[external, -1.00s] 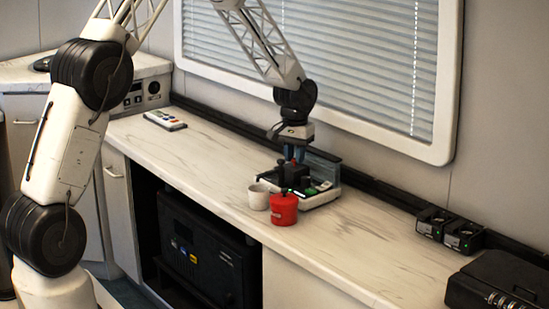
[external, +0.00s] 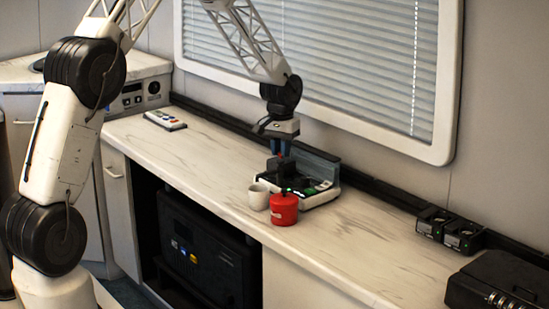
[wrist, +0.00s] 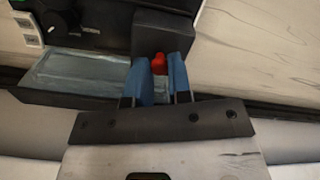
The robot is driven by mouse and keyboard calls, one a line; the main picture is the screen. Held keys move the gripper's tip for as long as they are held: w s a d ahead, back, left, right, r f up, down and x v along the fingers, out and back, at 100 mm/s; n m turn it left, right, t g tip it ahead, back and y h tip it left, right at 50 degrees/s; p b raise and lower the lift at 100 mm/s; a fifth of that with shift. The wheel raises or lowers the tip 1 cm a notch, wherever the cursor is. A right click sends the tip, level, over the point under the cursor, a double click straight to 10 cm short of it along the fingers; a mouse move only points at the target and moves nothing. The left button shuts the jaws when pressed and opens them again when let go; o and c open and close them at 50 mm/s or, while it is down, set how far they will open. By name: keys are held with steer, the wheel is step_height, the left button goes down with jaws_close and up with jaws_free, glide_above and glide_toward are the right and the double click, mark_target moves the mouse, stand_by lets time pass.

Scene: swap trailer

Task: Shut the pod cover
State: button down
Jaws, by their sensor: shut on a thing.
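The pod device (external: 322,197) is a low light-coloured unit with a dark top, standing on the counter. A grey, see-through panel (external: 318,166) stands up along its back edge; it looks like the open cover. It also shows in the wrist view (wrist: 80,72). My gripper (external: 279,154) is above the left rear of the device. Its blue fingers are shut on a small red piece (wrist: 159,63) beside a black block (wrist: 166,30). I cannot tell whether the red piece belongs to the block or the cover.
A red lidded canister (external: 284,209) and a white cup (external: 258,197) stand close in front of the device. A remote-like handset (external: 165,120) lies far left. Black units (external: 450,230) and a black case (external: 497,283) stand right. The wall and window are close behind.

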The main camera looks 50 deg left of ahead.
steer(key=shift+a, duration=0.1)
steer(key=c, duration=1.1)
jaws_free()
steer(key=shift+o, duration=0.2)
steer(key=shift+r, duration=0.1)
steer(key=shift+r, duration=3.8)
